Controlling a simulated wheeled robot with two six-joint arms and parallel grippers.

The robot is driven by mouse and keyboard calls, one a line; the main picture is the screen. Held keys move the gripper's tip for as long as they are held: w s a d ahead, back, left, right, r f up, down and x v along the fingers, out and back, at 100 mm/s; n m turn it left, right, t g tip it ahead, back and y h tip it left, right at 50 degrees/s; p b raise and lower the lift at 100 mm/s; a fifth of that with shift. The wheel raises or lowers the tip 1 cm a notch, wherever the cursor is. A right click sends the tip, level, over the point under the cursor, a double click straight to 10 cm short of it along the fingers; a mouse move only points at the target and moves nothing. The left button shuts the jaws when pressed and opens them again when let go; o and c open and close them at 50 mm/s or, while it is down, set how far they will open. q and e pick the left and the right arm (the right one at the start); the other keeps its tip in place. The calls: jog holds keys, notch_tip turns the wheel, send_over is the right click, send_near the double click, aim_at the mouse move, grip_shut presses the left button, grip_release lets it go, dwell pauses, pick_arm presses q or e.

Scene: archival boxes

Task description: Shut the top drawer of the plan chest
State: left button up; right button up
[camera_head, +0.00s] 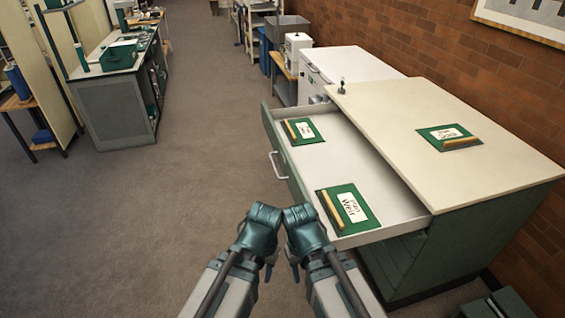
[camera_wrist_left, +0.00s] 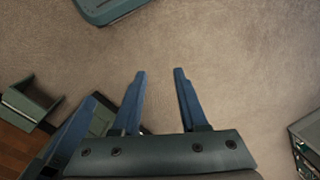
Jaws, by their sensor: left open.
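The plan chest (camera_head: 440,258) is a green cabinet with a cream top, standing against the brick wall at the right. Its top drawer (camera_head: 355,152) is pulled well out toward the left. The drawer has a green front with a pale bar handle (camera_head: 277,165) and a white interior. Two green folders with labels lie inside, one at the far end (camera_head: 303,131) and one at the near end (camera_head: 347,208). Both my arms come in from the bottom, in front of the drawer's near end. My left gripper (camera_wrist_left: 160,72) is open and empty above the carpet. My right gripper's fingers cannot be made out.
Another green folder (camera_head: 450,137) lies on the chest top. A small dark knob-like object (camera_head: 342,86) stands at its far-left corner. A white cabinet (camera_head: 350,66) stands behind the chest. A grey workbench (camera_head: 112,105) is at the left. The carpet (camera_head: 190,170) between is clear.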

pick_arm(q)
jog(key=shift+n, duration=0.3)
jog(key=f+b, duration=0.2)
jog(key=a+f+b, duration=0.1)
jog(key=f+b, duration=0.1)
jog(key=w+f+b, duration=0.1)
jog(key=f+b, duration=0.1)
jog(key=shift+a+f, duration=0.15)
jog(key=shift+a, duration=0.1)
grip_shut()
jog(key=n+t+h+b, duration=1)
jog(key=n+t+b, duration=0.55)
jog(key=b, duration=0.85)
send_near(294, 188)
jog(key=w, duration=0.4)
jog(key=shift+w+d, duration=0.15)
jog(key=shift+d, duration=0.6)
jog(key=shift+w+d, duration=0.2)
jog(key=shift+d, duration=0.55)
